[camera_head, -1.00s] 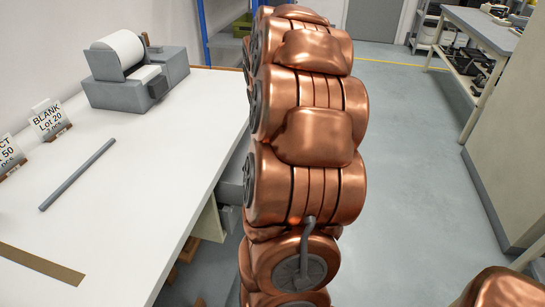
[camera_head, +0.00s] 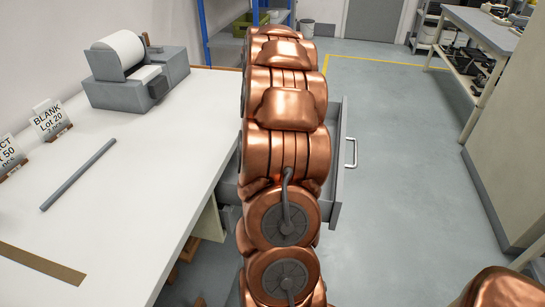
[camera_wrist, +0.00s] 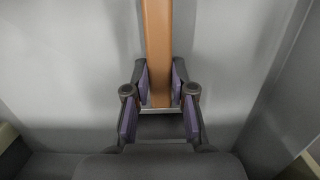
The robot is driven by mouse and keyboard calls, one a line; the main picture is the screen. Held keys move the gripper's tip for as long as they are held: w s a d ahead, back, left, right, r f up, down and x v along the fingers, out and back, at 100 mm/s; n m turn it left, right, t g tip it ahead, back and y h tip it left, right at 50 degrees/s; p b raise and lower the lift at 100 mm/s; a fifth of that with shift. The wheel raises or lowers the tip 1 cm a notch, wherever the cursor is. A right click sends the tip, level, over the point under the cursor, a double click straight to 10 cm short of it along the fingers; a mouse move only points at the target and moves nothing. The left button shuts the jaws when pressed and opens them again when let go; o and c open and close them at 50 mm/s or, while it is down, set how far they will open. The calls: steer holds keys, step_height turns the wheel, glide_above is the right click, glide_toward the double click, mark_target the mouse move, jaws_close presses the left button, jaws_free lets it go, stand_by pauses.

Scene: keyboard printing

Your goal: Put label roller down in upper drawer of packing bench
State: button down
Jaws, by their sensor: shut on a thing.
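In the wrist view my gripper (camera_wrist: 160,88) is shut on a straight brown bar, which I take to be the handle of the label roller (camera_wrist: 158,45). The bar runs up out of the frame, so the roller's far end is out of sight. Grey drawer surfaces lie beneath it; I cannot tell whether it touches them. In the head view the upper drawer (camera_head: 337,190) of the packing bench (camera_head: 130,165) stands pulled out, its handle to the right. My arm hides most of the drawer, and my gripper is hidden there.
On the bench top are a grey label machine with a white roll (camera_head: 135,75), a grey rod (camera_head: 78,174), a brown strip (camera_head: 40,262) and small signs (camera_head: 50,120). A second table (camera_head: 475,30) stands at the far right. The floor between is clear.

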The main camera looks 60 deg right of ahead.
steer(key=shift+w+d+f, duration=0.75)
steer(key=shift+d+f, duration=0.1)
steer(key=shift+f, duration=0.15)
steer(key=c, duration=1)
jaws_free()
steer(key=r, duration=0.4)
steer(key=w+r, duration=0.1)
steer(key=r, duration=0.7)
steer(key=shift+w+a, duration=0.2)
steer(key=shift+a, duration=0.05)
